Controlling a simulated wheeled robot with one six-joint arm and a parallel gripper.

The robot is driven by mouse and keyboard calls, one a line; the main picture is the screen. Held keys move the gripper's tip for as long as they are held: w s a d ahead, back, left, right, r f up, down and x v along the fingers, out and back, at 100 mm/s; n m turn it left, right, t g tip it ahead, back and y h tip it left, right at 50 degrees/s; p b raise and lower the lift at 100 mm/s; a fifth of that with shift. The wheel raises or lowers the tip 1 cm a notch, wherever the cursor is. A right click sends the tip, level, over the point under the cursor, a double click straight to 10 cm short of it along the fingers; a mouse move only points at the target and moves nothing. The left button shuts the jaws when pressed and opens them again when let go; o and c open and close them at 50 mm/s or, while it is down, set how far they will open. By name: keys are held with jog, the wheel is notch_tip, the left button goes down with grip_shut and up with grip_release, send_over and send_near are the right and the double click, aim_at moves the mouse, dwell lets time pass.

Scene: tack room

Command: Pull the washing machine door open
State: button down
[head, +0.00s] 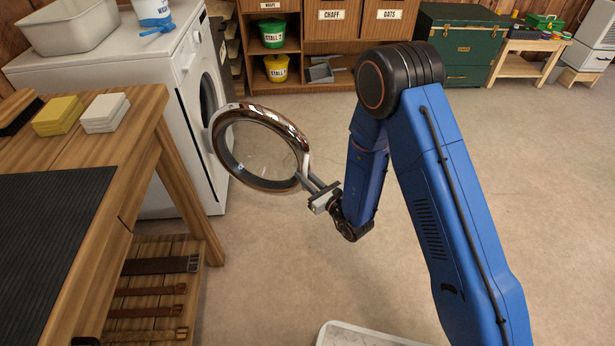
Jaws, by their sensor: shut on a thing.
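The white washing machine (185,112) stands at the left, behind the wooden bench. Its round door (259,152), with a shiny brown-copper rim and clear glass, stands swung well out from the machine's front. The dark drum opening (208,98) shows behind it. My gripper (308,180) is at the door's right edge, the free side away from the machine. Its fingers are shut on the grey door handle (305,165) there. The fingertips are small in view and partly merge with the handle.
The wooden bench (150,110) with a black mat (45,240), a brush and sponges fills the left, close to the door. Shelves with buckets and a green chest (463,45) line the back. A pale tray edge (360,335) shows at the bottom.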

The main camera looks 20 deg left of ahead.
jog(key=c, duration=1.7)
grip_release()
